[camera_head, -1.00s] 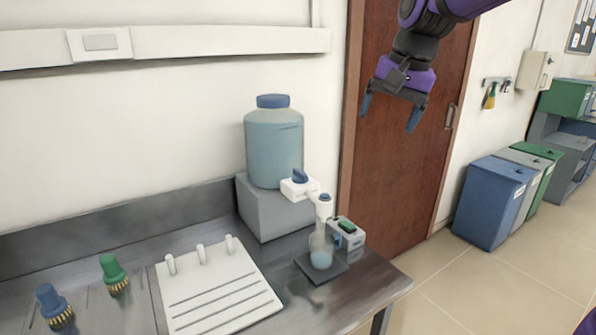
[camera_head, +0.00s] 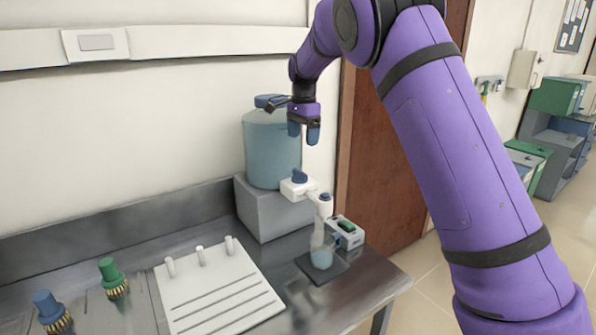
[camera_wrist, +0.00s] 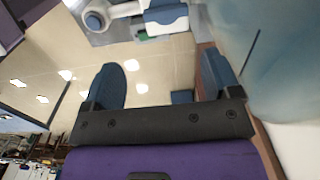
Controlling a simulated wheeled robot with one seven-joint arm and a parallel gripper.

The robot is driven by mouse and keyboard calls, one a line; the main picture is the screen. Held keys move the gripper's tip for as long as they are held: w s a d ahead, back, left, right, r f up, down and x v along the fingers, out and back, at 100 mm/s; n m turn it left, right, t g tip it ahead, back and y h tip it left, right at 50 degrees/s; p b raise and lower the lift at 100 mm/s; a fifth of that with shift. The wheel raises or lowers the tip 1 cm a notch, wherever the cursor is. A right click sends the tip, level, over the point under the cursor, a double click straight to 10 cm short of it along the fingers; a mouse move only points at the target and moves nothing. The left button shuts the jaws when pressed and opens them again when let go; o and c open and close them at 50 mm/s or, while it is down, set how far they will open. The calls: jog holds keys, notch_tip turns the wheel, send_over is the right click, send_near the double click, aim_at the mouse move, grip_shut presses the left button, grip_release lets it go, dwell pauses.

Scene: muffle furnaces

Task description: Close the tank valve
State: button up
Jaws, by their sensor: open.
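The tank (camera_head: 271,150) is a translucent blue container with a blue lid, standing on a grey block. Its valve (camera_head: 299,188) is a white fitting low on the tank's right side, with a blue handle (camera_head: 299,175) on top. My gripper (camera_head: 303,138) is open and empty, pointing down above the valve. In the head view it overlaps the tank's upper right. In the wrist view my gripper (camera_wrist: 162,62) shows both blue fingers apart with nothing between them. The tank (camera_wrist: 280,50) fills the upper right there. White and blue fittings show at the top edge, partly cut off.
A flask (camera_head: 321,250) with liquid stands on a dark plate below the outlet, beside a small device (camera_head: 346,233) with a green top. A wall stands behind.

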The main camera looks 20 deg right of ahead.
aim_at(300, 172)
jog(key=f, duration=1.1)
jog(key=shift+w+a+f, duration=0.35)
jog(key=shift+w, duration=0.05)
jog(key=c, duration=0.6)
